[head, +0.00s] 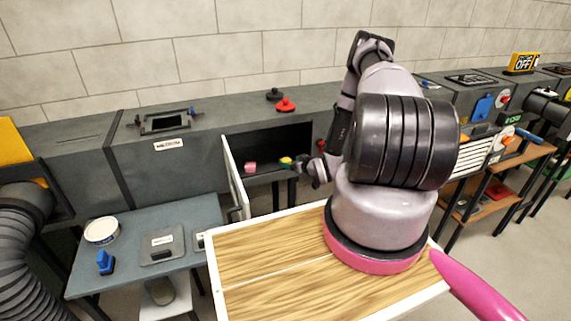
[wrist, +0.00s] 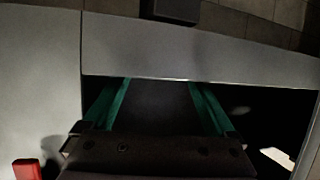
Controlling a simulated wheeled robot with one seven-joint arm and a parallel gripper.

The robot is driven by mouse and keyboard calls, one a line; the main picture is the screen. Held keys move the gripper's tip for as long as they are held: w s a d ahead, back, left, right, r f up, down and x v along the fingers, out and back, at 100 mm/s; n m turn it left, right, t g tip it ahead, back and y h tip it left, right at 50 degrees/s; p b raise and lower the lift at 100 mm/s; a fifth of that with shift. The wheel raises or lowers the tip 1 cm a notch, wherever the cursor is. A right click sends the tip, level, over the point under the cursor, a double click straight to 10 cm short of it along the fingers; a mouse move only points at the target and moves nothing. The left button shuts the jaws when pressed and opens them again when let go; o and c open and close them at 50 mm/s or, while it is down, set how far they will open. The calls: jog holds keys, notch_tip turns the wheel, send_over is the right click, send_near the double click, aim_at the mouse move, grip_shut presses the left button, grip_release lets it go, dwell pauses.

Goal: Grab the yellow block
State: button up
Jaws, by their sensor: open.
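A small yellow block (head: 285,161) sits inside the dark opening of the grey duct in the head view. My gripper (head: 297,163) is at the mouth of that opening, close to the block's right side. In the wrist view my gripper (wrist: 157,84) shows two green fingers spread apart, reaching below the upper edge of the opening. Nothing can be made out between them. The yellow block cannot be seen in the wrist view, where the inside is very dark.
A pink block (head: 250,167) lies left of the yellow one. An open white door panel (head: 235,177) stands at the opening's left edge. The grey duct (head: 210,135) has a red knob (head: 286,105) on top. A blue-grey table (head: 195,213) stands at left, a wood-topped table (head: 260,255) in front.

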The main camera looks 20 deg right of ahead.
aim_at(285, 159)
jog(key=x, duration=0.5)
jog(key=c, duration=1.4)
jog(key=shift+r, duration=0.2)
